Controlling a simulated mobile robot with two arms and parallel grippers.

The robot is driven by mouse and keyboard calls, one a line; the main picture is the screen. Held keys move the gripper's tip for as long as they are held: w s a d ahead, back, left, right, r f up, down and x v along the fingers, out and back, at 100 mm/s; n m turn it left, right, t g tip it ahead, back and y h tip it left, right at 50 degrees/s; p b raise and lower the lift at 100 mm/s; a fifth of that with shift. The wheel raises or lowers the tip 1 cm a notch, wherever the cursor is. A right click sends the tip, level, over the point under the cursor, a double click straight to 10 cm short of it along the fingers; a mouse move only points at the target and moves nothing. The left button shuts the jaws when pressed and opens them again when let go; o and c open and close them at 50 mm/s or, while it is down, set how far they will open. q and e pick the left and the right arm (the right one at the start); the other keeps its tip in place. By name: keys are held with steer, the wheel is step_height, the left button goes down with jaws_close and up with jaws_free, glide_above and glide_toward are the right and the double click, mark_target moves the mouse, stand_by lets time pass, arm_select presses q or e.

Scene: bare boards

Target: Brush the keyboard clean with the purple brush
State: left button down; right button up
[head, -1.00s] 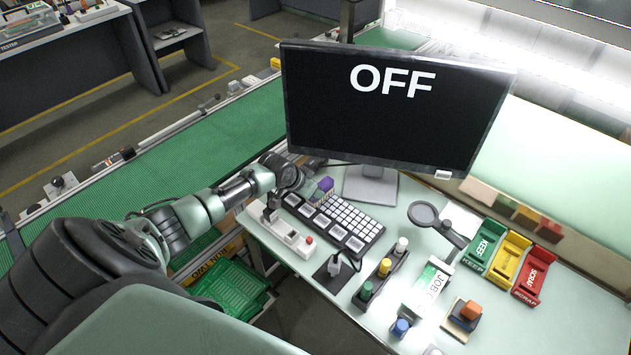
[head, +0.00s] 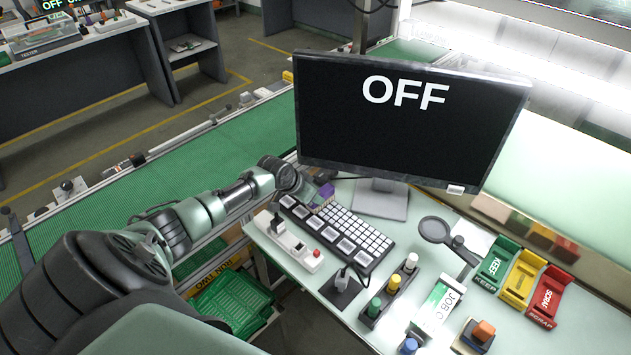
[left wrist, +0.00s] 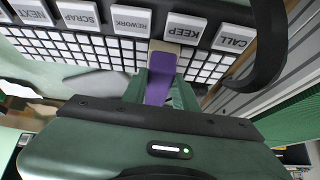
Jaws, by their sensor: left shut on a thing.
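The keyboard (head: 362,230) lies on the bench in front of the monitor, with small white keys and a row of large labelled keys. My left gripper (head: 316,194) is at the keyboard's far left end, shut on the purple brush (head: 327,189). In the left wrist view the purple brush (left wrist: 159,88) sits between the fingers, its tan end over the keys near REWORK and KEEP. I cannot tell whether it touches them. My right gripper is not in view.
The monitor (head: 408,115) reading OFF stands close behind the keyboard. Green, yellow and red trays stand right.

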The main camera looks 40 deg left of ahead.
arm_select(q)
steer(key=shift+a+b, duration=0.4)
steer(key=shift+a, duration=0.4)
steer(key=shift+d+r+p, duration=0.1)
steer(key=shift+d+p, duration=0.6)
steer(key=shift+s+d+p, duration=0.15)
steer(key=shift+d+p, duration=0.6)
steer(key=shift+d, duration=0.45)
steer(key=shift+d+p, duration=0.45)
steer(key=shift+d, duration=0.05)
steer(key=shift+s+d, duration=0.1)
steer(key=shift+d, duration=0.3)
steer(key=shift+d+p, duration=0.6)
steer(key=shift+p, duration=0.15)
steer(key=shift+s+d+p, duration=0.1)
steer(key=shift+d+p, duration=0.4)
steer(key=shift+d, duration=0.55)
step_height(320, 180, up, 7)
